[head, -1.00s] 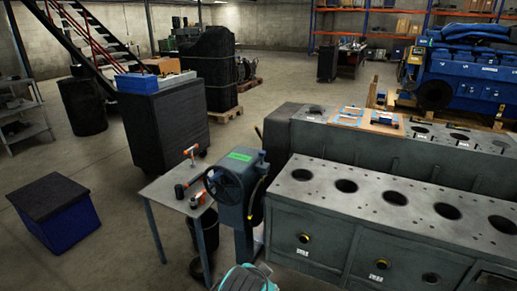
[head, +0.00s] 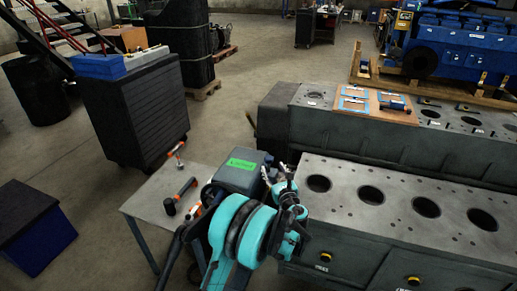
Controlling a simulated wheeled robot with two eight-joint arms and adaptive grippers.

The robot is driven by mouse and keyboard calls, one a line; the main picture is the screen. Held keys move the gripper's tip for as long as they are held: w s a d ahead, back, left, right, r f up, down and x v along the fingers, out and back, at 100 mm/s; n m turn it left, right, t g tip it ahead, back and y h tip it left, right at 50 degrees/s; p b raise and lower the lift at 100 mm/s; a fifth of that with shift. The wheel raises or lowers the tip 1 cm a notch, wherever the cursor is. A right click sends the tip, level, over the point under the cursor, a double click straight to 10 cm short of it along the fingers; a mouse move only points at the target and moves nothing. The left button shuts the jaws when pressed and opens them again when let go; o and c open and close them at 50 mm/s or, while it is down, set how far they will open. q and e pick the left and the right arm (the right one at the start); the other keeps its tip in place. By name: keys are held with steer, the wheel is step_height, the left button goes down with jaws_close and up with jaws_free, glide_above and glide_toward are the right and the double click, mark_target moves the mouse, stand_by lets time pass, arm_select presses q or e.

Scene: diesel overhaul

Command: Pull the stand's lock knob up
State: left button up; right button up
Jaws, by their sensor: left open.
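The stand's blue-grey head (head: 236,179) carries a green label (head: 243,164) on top and stands between a small grey table and the engine block. I cannot pick out the lock knob; my arm covers much of the stand's front and right side. My left arm, teal and black, comes up from the bottom of the head view. My left gripper (head: 278,178) is open, just right of the stand's head and beside the near left corner of the engine block. I see nothing between its fingers. My right gripper is out of view.
The small grey table (head: 148,208) holds a few orange-and-black tools (head: 180,197). The engine block (head: 345,212) with round bores fills the right. A second block behind bears a wooden board (head: 362,103). A dark cabinet (head: 135,120) and blue box (head: 35,228) stand left.

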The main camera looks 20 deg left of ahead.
mark_target(270, 161)
arm_select(q)
steer(key=shift+w+f+m, duration=0.2)
steer(key=shift+w+m, duration=0.2)
steer(key=shift+w+a, duration=0.1)
steer(key=shift+w, duration=0.15)
steer(key=b+x, duration=0.1)
steer(key=x, duration=0.5)
steer(key=shift+b, duration=0.35)
steer(key=shift+w+a+r, duration=0.15)
steer(key=shift+w+a, duration=0.15)
steer(key=shift+w, duration=0.2)
